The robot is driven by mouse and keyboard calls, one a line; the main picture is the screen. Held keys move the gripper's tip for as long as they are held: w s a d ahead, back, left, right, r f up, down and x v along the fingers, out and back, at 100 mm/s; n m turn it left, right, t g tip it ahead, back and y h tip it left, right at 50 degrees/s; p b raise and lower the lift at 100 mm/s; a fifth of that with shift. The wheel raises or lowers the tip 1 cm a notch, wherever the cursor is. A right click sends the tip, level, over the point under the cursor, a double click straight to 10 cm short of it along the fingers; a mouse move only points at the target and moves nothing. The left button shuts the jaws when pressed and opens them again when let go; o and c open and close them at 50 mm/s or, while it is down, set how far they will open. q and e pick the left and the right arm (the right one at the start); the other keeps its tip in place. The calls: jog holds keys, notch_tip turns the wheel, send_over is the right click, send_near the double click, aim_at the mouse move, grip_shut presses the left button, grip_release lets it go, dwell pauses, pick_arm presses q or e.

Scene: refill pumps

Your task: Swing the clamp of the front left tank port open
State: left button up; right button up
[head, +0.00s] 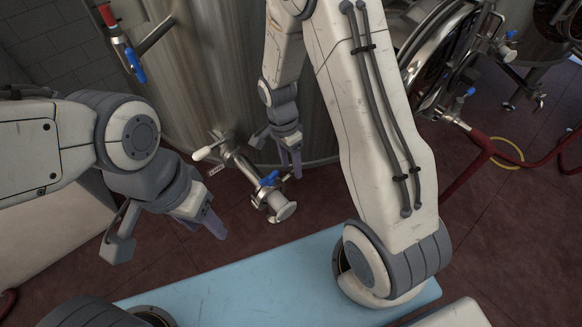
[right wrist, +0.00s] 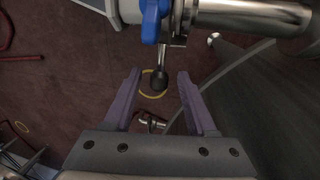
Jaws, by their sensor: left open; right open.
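The front left tank port (head: 240,165) is a steel pipe low on the big steel tank (head: 215,80), ending in a round steel cap (head: 284,211). A clamp (head: 262,195) appears to sit around the pipe near the cap; its state is too small to tell. A blue valve handle (head: 270,178) is just above it. My right gripper (head: 291,163) is open behind and right of the port. In the right wrist view, a dark knob on a thin rod (right wrist: 159,82) shows between its open fingers (right wrist: 159,76). My left gripper (head: 212,220) is open, left of the port.
A white lever (head: 208,152) sticks out left from the port pipe. A red-and-blue valve (head: 120,45) hangs at upper left. A round tank door (head: 440,55) and red hoses (head: 485,150) are at right. A light blue surface (head: 260,285) lies in front; red-brown floor is open between.

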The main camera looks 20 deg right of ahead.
jog(key=shift+s+f, duration=0.15)
jog(key=shift+f, duration=0.65)
grip_shut()
dwell(0.9)
